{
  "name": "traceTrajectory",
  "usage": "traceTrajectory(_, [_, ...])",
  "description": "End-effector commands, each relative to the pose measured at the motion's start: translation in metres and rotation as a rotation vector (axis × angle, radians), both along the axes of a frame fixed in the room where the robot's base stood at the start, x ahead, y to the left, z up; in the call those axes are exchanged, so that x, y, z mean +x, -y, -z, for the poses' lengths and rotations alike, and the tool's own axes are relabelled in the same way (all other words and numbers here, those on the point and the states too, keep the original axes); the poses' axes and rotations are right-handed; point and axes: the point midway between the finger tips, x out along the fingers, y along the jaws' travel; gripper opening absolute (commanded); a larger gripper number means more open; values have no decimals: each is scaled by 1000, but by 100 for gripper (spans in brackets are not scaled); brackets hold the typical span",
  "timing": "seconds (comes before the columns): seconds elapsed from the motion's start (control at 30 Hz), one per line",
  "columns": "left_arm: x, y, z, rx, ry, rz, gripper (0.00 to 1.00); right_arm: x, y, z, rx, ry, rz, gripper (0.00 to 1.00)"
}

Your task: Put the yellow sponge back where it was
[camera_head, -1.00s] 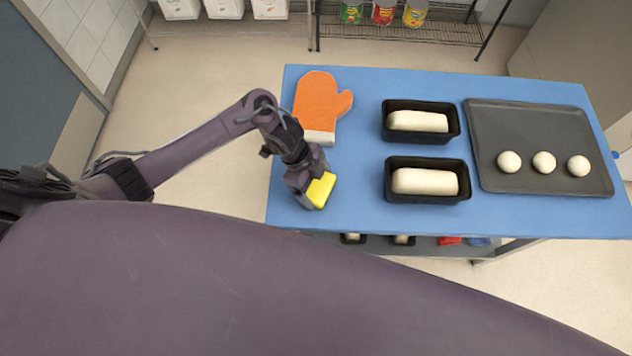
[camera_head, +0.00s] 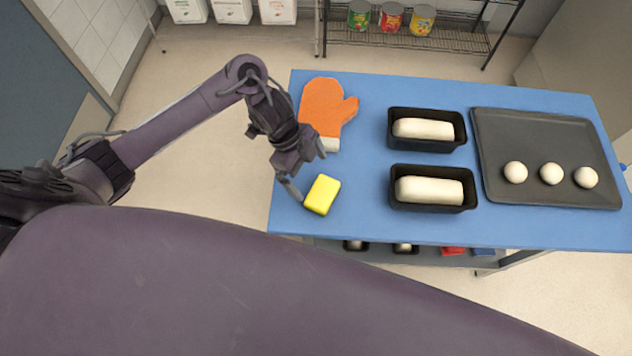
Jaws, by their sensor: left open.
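The yellow sponge (camera_head: 322,195) lies on the blue table top (camera_head: 345,222) near its left front corner. My left gripper (camera_head: 308,172) is open and empty, just above and to the left of the sponge, with its fingers apart from it. My right gripper does not show.
An orange oven mitt (camera_head: 326,107) lies behind the sponge. Two black loaf pans (camera_head: 468,128) (camera_head: 473,190) with dough stand to the right. A dark tray (camera_head: 540,130) with three dough balls lies farther right. The table between sponge and pans is clear.

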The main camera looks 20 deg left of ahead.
Motion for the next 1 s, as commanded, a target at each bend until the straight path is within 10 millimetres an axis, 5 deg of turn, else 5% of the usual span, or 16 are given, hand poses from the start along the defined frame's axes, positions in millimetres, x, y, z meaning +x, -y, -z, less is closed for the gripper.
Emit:
traceTrajectory(0.3, [1,-14,-33,1,-1,0,100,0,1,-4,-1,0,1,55])
traceTrajectory(1.0, [1,-13,-33,-1,-2,0,100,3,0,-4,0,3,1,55])
